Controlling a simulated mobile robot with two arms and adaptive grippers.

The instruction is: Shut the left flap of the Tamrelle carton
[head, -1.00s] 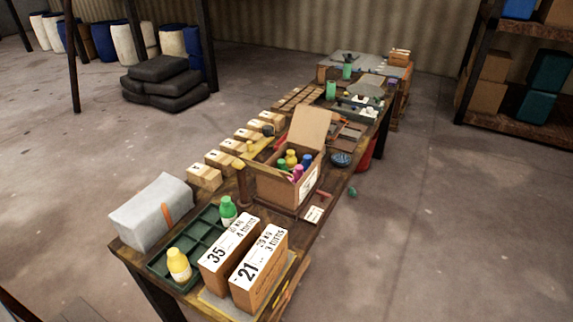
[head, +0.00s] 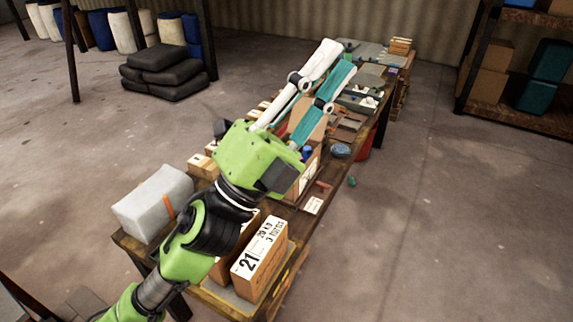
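An open cardboard carton (head: 312,172) stands on the workbench, mostly hidden behind my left gripper; I cannot read a name on it. One raised flap (head: 302,113) shows partly between and behind the fingers. A blue bottle cap (head: 307,152) shows inside; the carton's left side and any flap there are hidden. My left gripper (head: 339,57) reaches in from the lower left, over the carton in the picture. Its white and teal fingers are apart with nothing seen between the tips. I cannot tell whether it touches the carton. My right gripper is not in view.
The bench (head: 318,223) also holds a grey-white bundle (head: 150,200) at left, a box marked 21 (head: 262,262) in front, and a blue dish (head: 341,150) right of the carton. Small boxes line the left edge, partly covered by my arm.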

